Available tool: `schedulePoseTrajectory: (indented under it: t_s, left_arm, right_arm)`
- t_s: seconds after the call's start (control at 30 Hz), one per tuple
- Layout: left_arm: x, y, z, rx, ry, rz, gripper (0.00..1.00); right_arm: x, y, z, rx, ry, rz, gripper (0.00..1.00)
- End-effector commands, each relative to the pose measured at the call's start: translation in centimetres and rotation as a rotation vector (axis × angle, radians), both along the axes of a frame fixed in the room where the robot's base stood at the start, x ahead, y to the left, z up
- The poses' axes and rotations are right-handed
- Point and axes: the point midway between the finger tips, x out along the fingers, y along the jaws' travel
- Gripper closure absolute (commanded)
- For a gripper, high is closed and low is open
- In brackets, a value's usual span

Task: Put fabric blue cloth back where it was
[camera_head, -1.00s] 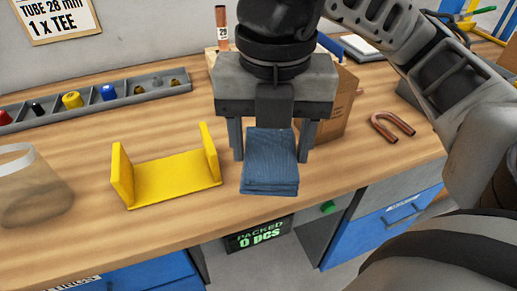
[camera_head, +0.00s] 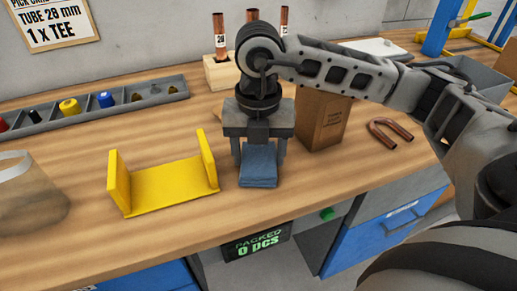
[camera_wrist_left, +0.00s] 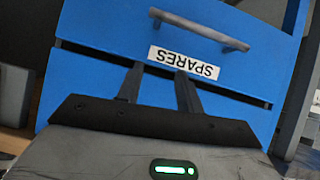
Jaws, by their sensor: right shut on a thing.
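The folded blue cloth (camera_head: 259,166) is in the middle of the workbench in the head view, right of the yellow bracket. My right gripper (camera_head: 259,150) points down and is shut on it, one finger at each side. The cloth is at or just above the bench top; I cannot tell whether it touches. The gripper hides its rear part. My left gripper (camera_wrist_left: 159,70) shows in the left wrist view, fingers apart and empty, in front of a blue drawer (camera_wrist_left: 110,95) labelled SPARES.
The yellow bracket (camera_head: 165,185) stands close left of the cloth. A cardboard box (camera_head: 322,118) is right behind it, with a bent copper tube (camera_head: 390,135) farther right. A parts tray (camera_head: 95,108) and a wooden tube block (camera_head: 218,73) are behind. Bare bench lies in front.

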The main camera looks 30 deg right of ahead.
Motion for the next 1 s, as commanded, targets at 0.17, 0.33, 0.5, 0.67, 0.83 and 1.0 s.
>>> schedulePoseTrajectory:
  t_s: [0.17, 0.33, 0.5, 0.67, 0.83, 1.0]
  left_arm:
    - [-0.1, 0.0, -0.4, 0.002, 0.008, 0.001, 0.64]
    - [-0.2, 0.0, -0.9, 0.001, 0.009, 0.001, 0.64]
    - [0.0, 0.0, -0.5, -0.004, 0.004, 0.003, 0.64]
    - [0.1, -0.1, 0.0, -0.006, -0.006, 0.003, 0.64]
    - [0.1, 0.0, 0.6, -0.004, -0.007, 0.002, 0.64]
    - [0.0, 0.0, 0.0, -0.002, -0.001, 0.002, 0.64]
  right_arm:
    - [0.0, 0.0, -0.1, 0.001, -0.002, 0.000, 0.57]
    - [0.0, 0.0, -0.5, 0.001, -0.002, 0.000, 0.57]
    - [0.0, 0.0, -0.4, 0.001, -0.002, 0.000, 0.17]
    - [0.0, 0.1, -0.4, 0.001, -0.002, 0.000, 0.17]
    - [0.0, 0.0, 0.2, 0.001, -0.002, 0.000, 0.17]
    - [0.1, 0.1, 2.7, 0.003, -0.007, 0.001, 0.17]
